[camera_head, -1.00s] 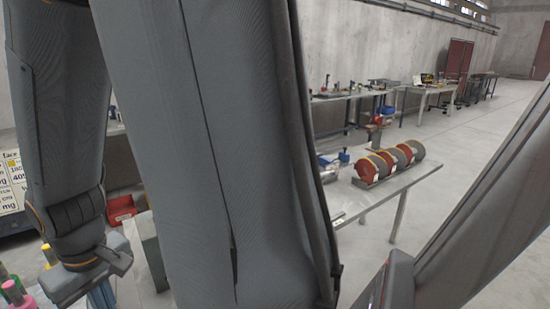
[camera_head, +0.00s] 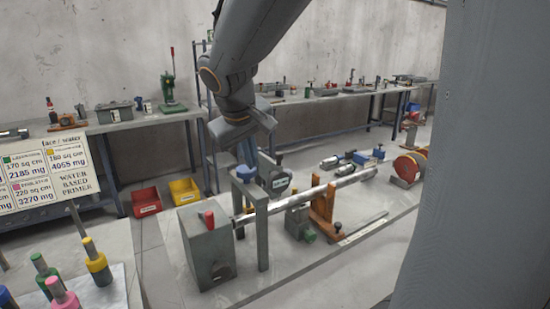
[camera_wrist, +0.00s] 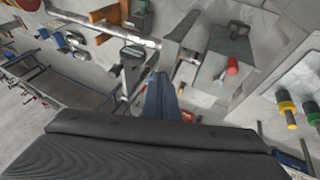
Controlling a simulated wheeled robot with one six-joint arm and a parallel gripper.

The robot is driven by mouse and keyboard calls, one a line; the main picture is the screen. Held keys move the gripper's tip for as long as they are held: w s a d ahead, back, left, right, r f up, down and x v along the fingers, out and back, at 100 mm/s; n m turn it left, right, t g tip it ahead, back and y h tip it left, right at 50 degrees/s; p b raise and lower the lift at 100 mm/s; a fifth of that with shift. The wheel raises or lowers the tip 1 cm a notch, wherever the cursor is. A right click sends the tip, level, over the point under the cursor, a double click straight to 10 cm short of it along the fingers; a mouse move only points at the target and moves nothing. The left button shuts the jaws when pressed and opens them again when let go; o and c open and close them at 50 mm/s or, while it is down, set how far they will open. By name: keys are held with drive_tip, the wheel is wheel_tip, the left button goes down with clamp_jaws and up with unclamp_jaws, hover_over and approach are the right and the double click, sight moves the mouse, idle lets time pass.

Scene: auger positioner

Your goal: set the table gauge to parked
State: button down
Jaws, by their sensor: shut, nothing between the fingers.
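A dark grey, rounded gauge-like head with a pale label (camera_head: 276,180) sits at the top of a grey post stand (camera_head: 255,196) beside a long metal tube. I take it for the table gauge; the label is too small to read. It also shows in the wrist view (camera_wrist: 133,52), left of and beyond my fingers. My gripper (camera_head: 247,160) hangs above and just behind the stand, pointing down. Its blue fingers (camera_wrist: 160,98) look shut and empty. I cannot tell whether they touch the stand.
The tube (camera_head: 330,187) runs between a grey box with a red knob (camera_head: 208,255) and an orange support (camera_head: 322,212). Red (camera_head: 145,201) and yellow (camera_head: 184,191) bins lie behind. Colour-topped handles (camera_head: 97,262) stand at the left front. A sign (camera_head: 48,172) stands left.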

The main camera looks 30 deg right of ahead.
wheel_tip(320, 180, up, 4)
drive_tip(key=w+d+h, duration=0.1)
drive_tip(key=w+d, duration=0.1)
drive_tip(key=w+d+f+p, duration=0.3)
drive_tip(key=w+d+f, duration=0.2)
drive_tip(key=d+f, duration=0.2)
drive_tip(key=shift+w+d+f+t, duration=0.15)
drive_tip(key=shift+d+f+t, duration=0.2)
drive_tip(key=shift+d+t, duration=0.05)
drive_tip(key=shift+d, duration=0.15)
